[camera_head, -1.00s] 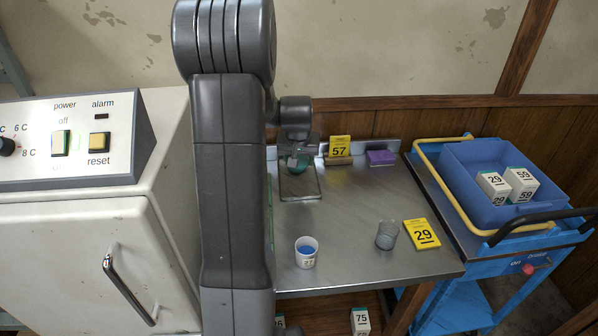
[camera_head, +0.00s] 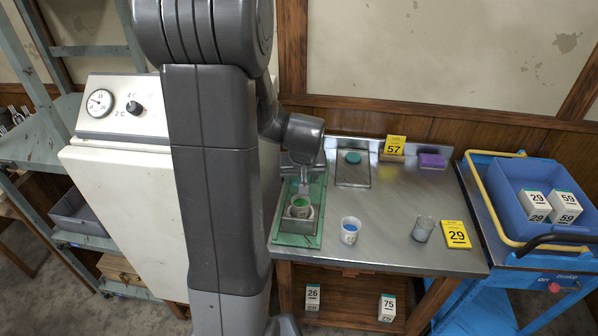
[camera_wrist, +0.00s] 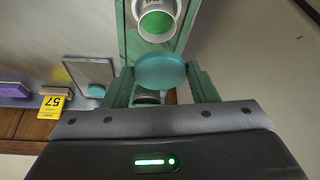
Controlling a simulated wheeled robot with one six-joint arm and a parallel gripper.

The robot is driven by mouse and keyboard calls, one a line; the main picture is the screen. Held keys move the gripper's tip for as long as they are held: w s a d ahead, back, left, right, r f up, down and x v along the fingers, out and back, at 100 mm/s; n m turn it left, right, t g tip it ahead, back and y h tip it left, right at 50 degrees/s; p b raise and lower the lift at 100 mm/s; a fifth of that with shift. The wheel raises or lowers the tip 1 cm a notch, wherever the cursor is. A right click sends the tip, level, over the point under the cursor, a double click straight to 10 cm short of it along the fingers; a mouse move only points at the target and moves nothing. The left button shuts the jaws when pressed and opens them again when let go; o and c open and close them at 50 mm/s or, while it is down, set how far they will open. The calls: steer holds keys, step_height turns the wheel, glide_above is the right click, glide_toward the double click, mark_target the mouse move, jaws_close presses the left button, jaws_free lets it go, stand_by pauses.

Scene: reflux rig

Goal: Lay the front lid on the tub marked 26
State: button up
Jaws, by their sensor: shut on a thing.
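My gripper (camera_head: 304,186) is shut on a round teal lid (camera_wrist: 160,70), held between its two green fingers in the wrist view. In the head view it hangs just above and behind a white tub with green contents (camera_head: 300,207), which stands in a holder on a green tray. This tub also shows beyond the lid in the wrist view (camera_wrist: 157,22); I cannot read its mark. Another teal lid (camera_head: 352,157) lies on a grey plate. A white tub with blue contents (camera_head: 350,232) stands right of the tray; its mark is too small to read.
A clear cup (camera_head: 423,228) and a yellow 29 card (camera_head: 456,235) stand on the metal bench's right side. A yellow 57 card (camera_head: 395,146) and a purple block (camera_head: 432,160) are at the back. A blue cart (camera_head: 500,215) adjoins on the right. The bench middle is clear.

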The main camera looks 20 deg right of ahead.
steer(key=shift+d+f+b, duration=0.1)
steer(key=shift+f+b, duration=2.4)
steer(key=shift+f, duration=0.95)
steer(key=shift+b, duration=0.3)
steer(key=shift+f+b, duration=0.35)
steer(key=shift+b, duration=0.3)
steer(key=o, duration=1.4)
